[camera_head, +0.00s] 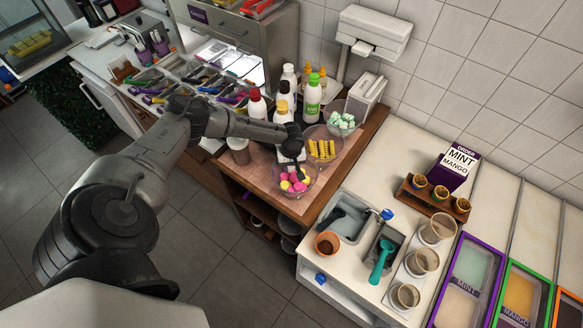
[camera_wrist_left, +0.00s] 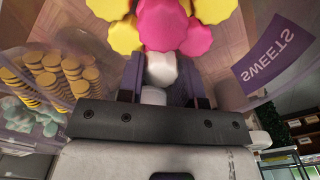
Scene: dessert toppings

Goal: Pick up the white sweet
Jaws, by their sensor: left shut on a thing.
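My left gripper (camera_head: 295,162) reaches down over the clear bowl (camera_head: 307,190) of pink and yellow sweets (camera_head: 294,183) from its far side. In the left wrist view my left gripper (camera_wrist_left: 162,78) is shut on the white sweet (camera_wrist_left: 161,70), which sits between its two fingers. Pink and yellow sweets (camera_wrist_left: 180,25) lie right beyond the fingertips, close to the white one. Another white piece (camera_wrist_left: 153,96) shows deeper between the fingers; I cannot tell what it is. In the head view I cannot make out the held sweet. My right gripper is in neither view.
A bowl of yellow biscuits (camera_head: 322,149) stands close behind the sweets, with a bowl of pale green pieces (camera_head: 342,122) beyond. Several bottles (camera_head: 313,97) crowd the back. A counter (camera_head: 378,195) with a sink and cups lies to the right.

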